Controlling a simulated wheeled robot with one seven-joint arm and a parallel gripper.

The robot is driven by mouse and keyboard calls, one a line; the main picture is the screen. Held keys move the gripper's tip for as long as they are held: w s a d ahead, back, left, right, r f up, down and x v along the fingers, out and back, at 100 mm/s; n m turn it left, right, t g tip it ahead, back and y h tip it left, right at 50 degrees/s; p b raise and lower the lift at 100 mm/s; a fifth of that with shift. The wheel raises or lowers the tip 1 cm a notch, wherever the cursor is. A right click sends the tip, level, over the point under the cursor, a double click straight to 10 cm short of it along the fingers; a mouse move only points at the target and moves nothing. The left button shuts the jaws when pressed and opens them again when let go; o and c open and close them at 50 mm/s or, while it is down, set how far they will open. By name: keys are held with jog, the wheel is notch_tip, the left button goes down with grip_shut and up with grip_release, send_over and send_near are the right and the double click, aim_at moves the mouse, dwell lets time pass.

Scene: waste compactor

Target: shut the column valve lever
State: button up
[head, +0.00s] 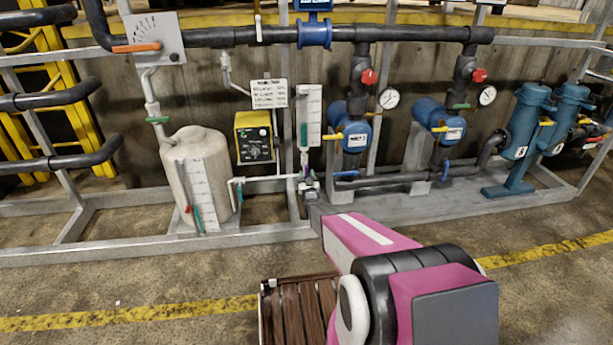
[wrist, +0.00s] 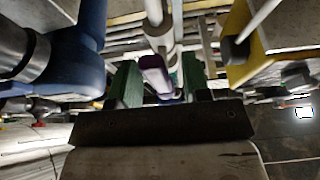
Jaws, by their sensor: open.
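The column (head: 311,112) is an upright tube with a white scale board, right of the yellow pump. A small purple lever (head: 308,173) shows at the foot of its piping, partly hidden by my gripper. My gripper (head: 309,189) reaches up to this spot from the front. In the wrist view the purple lever (wrist: 156,76) lies between the two green fingertips of my gripper (wrist: 160,84), below a pale vertical pipe (wrist: 160,32). The fingers are open, with a gap visible on at least the lever's left side. Contact on its right cannot be told.
The yellow pump (head: 254,137) and white tank (head: 197,172) stand left of the column; blue pumps (head: 351,125) stand right. The skid's grey front rail (head: 250,236) runs below. A slatted brown crate (head: 300,312) is on the floor in front.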

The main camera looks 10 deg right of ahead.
grip_shut()
jog(key=shift+a+m, duration=0.15)
jog(key=shift+m, duration=0.35)
jog(key=shift+a+r+m+g+h, duration=0.65)
jog(key=shift+m+g+h, duration=0.4)
jog(key=shift+m, duration=2.5)
jog(key=shift+a+r+m+g+h, duration=0.6)
jog(key=shift+m+g+h, duration=0.5)
jog(key=shift+m, duration=2.5)
jog(key=shift+a+r+m+g+h, duration=0.65)
jog(key=shift+m+h, duration=0.7)
jog(key=shift+m, duration=2.2)
jog(key=shift+d, duration=0.15)
